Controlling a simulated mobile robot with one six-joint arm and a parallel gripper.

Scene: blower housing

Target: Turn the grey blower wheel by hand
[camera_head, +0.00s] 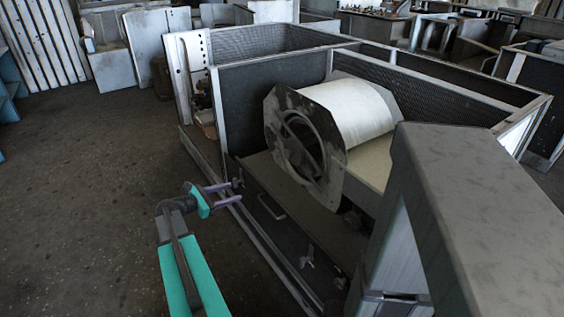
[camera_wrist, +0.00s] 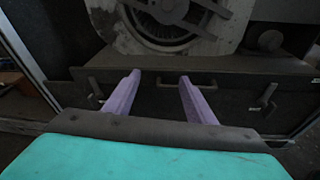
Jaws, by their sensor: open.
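The blower housing (camera_head: 350,112) is a pale drum with a worn grey end plate (camera_head: 328,165), standing inside an open metal cabinet. The round opening in the plate faces my side, and the grey blower wheel (camera_head: 302,143) shows dark within it. In the wrist view the wheel (camera_wrist: 165,30) shows at the top, with its finned rim behind grey bracket arms. My gripper (camera_head: 229,185) is open and empty, in front of the cabinet and lower left of the wheel. Its two purple fingers (camera_wrist: 158,88) point toward the cabinet front below the wheel, clear of it.
A dark lower panel with a handle (camera_head: 270,207) and latches (camera_head: 308,260) lies below the housing. A large grey box-like part (camera_head: 480,190) blocks the right foreground. Cabinet frame walls (camera_head: 265,85) surround the housing. The floor (camera_head: 95,190) at left is clear.

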